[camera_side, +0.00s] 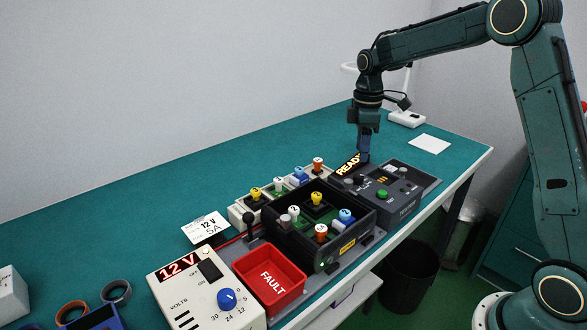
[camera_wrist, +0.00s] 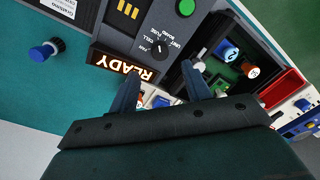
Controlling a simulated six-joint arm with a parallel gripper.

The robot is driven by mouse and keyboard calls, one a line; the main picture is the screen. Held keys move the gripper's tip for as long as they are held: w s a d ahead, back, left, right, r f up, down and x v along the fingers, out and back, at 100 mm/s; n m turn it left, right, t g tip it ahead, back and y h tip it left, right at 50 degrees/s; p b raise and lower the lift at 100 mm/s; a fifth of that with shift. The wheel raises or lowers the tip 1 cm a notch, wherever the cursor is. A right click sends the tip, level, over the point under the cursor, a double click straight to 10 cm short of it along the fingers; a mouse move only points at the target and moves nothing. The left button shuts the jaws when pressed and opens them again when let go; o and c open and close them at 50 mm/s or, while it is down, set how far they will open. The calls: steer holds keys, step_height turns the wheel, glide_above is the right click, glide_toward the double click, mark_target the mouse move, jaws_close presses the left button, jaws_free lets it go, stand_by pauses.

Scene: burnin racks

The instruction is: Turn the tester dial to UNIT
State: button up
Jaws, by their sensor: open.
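The dark grey tester (camera_side: 428,184) stands on the bench's right part in the side view, with an orange READY display (camera_side: 347,165) at its back edge. In the wrist view the tester dial (camera_wrist: 159,47) is a black knob with a small white mark and printed labels around it, among them CELL and UNIT. I cannot tell which label the mark points at. My gripper (camera_side: 364,157) hangs pointing down by the display's right end. In the wrist view my gripper (camera_wrist: 160,88) is open, its fingers apart and empty, with the dial beyond them.
A green button (camera_wrist: 186,7) is near the dial. A black open box (camera_side: 340,245) with several coloured-topped parts stands beside the tester. A red FAULT bin (camera_side: 270,299) and a white 12 V supply (camera_side: 192,306) stand nearer. A blue-topped part (camera_wrist: 46,50) stands on the bench. The back-left bench is clear.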

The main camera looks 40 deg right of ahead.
mark_target(359, 175)
steer(key=shift+s+a+f, duration=0.1)
steer(key=shift+a+f, duration=0.05)
steer(key=shift+f, duration=3.65)
steer(key=c, duration=1)
